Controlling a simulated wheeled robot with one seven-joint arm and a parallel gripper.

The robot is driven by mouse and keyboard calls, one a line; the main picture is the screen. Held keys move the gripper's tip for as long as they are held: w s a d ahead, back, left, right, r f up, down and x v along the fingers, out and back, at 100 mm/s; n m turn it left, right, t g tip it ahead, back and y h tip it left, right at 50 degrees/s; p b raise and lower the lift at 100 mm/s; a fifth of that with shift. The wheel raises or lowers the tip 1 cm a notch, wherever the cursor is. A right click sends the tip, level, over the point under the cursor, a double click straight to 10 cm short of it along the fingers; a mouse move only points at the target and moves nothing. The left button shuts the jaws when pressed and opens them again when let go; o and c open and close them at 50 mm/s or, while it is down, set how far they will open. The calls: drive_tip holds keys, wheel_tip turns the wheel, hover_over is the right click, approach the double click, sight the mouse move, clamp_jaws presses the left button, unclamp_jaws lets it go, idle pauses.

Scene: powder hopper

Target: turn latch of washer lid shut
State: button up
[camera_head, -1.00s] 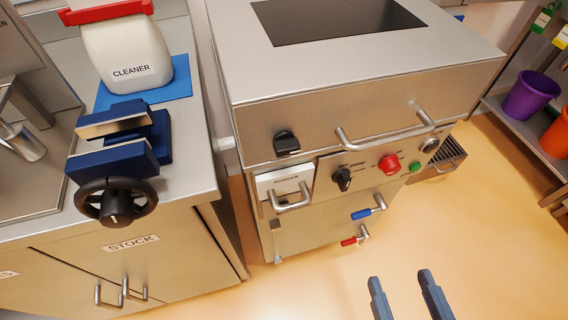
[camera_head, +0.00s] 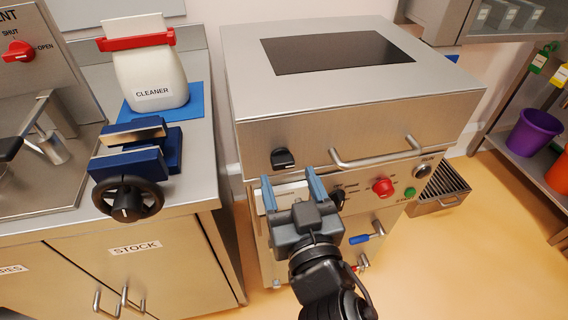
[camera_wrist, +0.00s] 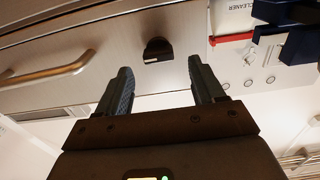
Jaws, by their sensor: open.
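The washer lid (camera_head: 345,115) is a steel box top with a dark window (camera_head: 342,50) and a bar handle (camera_head: 375,156); it lies down on the washer body. The latch (camera_head: 283,158) is a small black knob on the left of the lid's front face. It also shows in the wrist view (camera_wrist: 157,48), upside down, beyond and between my fingertips. My gripper (camera_head: 291,184) is open and empty, just below and in front of the latch in the head view. The fingers hide part of the white drawer front; they appear apart from the latch.
The washer panel has a red button (camera_head: 383,187), a green button (camera_head: 410,192) and a black knob (camera_head: 337,198) beside my gripper. Open floor (camera_head: 450,260) lies at right.

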sight(284, 166)
drive_tip(key=shift+p+x, duration=0.4)
drive_tip(key=shift+x, duration=1.7)
drive_tip(key=shift+d, duration=0.1)
drive_tip(key=shift+c, duration=0.2)
drive_tip(key=c, duration=1)
